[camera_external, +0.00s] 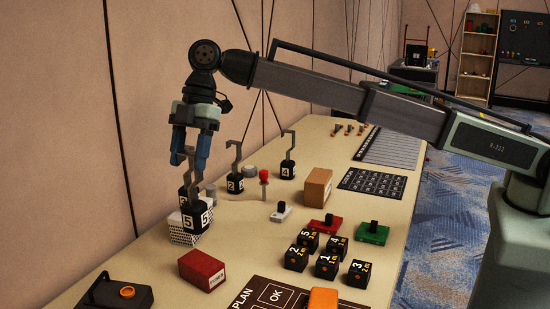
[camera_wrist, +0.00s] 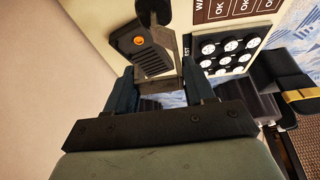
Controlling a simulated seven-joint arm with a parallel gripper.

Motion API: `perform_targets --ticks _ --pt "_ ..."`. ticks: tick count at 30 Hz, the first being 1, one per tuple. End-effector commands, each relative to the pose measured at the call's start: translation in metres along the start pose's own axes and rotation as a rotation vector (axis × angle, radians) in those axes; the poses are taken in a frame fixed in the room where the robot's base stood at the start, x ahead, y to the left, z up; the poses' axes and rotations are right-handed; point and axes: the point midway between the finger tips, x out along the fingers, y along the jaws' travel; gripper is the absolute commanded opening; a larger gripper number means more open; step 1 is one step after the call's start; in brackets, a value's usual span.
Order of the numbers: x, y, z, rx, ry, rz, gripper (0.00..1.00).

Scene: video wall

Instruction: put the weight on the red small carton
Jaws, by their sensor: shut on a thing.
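My gripper (camera_external: 190,156) points down at the left of the table, its blue fingers shut on the grey hook of a black weight marked 5 (camera_external: 196,219). A second dark block shows close behind this weight; whether they touch cannot be told. The weight overlaps a white patterned box (camera_external: 180,236) in the picture, and contact between them is unclear. The red small carton (camera_external: 202,268) lies on the table in front of the weight, apart from it, with a bare top. In the wrist view my gripper (camera_wrist: 160,84) shows both fingers; the weight is not clearly visible there.
Two other hooked weights (camera_external: 235,184) (camera_external: 287,169) stand farther back. Several black numbered cubes (camera_external: 327,265), a brown box (camera_external: 318,187) and red and green switch blocks (camera_external: 325,225) (camera_external: 372,233) are to the right.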

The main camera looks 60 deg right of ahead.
Motion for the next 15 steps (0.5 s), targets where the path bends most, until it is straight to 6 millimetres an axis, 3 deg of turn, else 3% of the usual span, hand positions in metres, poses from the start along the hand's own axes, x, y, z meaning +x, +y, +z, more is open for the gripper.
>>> perform_targets --ticks 9,15 --pt "0.04 -0.001 0.017 0.002 0.001 -0.001 0.0" --pt "0.05 0.0 0.02 0.001 0.002 0.001 0.0"
